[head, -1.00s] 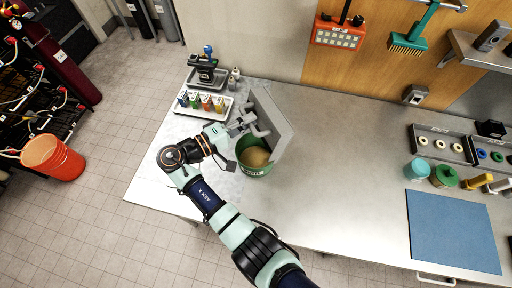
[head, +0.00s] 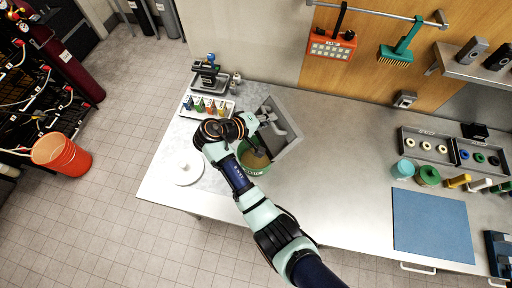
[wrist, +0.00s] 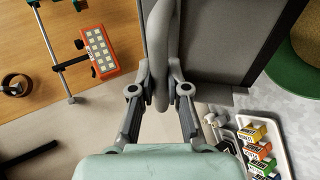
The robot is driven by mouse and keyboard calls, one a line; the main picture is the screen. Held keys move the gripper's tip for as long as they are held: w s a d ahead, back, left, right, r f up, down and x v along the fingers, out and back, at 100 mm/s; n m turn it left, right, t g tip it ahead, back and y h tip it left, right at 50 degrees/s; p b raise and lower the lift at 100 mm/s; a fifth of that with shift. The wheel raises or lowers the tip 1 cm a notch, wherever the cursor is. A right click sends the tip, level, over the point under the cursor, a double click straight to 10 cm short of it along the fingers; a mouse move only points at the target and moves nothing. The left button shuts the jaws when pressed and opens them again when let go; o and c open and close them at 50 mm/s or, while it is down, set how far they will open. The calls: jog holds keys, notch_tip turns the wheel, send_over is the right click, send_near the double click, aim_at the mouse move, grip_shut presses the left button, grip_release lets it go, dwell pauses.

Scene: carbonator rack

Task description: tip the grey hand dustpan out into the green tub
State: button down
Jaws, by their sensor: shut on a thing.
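The grey hand dustpan (head: 289,127) is held steeply tilted at the back right of the green tub (head: 254,169), partly over it. My gripper (head: 262,119) is shut on its curved grey handle, which runs between the fingers in the wrist view (wrist: 160,85). There the flat grey pan (wrist: 215,45) lies beyond and to the right of the handle. The tub's green rim (wrist: 300,75) shows at the wrist view's right edge. Tan material (head: 254,158) shows inside the tub, partly behind my arm. I cannot tell whether anything is left in the pan.
A white tray with several small coloured boxes (head: 208,106) stands left of the tub, with a dark device (head: 208,75) behind it. A white round lid-like piece (head: 187,168) lies at the bench's left end.

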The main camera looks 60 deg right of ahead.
aim_at(289, 116)
jog(key=shift+s+d+r+y, duration=0.25)
jog(key=shift+d+y, duration=0.05)
jog(key=shift+d, duration=0.05)
jog(key=shift+f, duration=0.3)
jog(key=s+d+t+y+p, duration=0.1)
jog(key=p, duration=0.1)
jog(key=s+d+y+p, duration=0.1)
jog(key=d+p, duration=0.1)
jog(key=shift+s+f+t, duration=0.1)
jog(key=shift+f+t, duration=0.1)
jog(key=shift+t, duration=0.2)
jog(key=shift+s+d+f+y, duration=0.15)
jog(key=shift+d+f+y, duration=0.05)
jog(key=shift+f+y, duration=0.1)
jog(key=shift+f, duration=0.15)
jog(key=shift+s+d+t, duration=0.1)
jog(key=shift+d+t, duration=0.1)
jog(key=shift+t, duration=0.1)
jog(key=shift+s+d+f+m+t+y+p, duration=0.15)
jog(key=shift+s+d+f+t+y+p, duration=0.15)
jog(key=shift+s+d+f+y+p, duration=0.25)
jog(key=shift+s+d+f+m+t+y+p, duration=0.15)
jog(key=shift+s+d+f+t+y+p, duration=0.2)
jog(key=shift+d+y, duration=0.3)
jog(key=shift+f, duration=0.2)
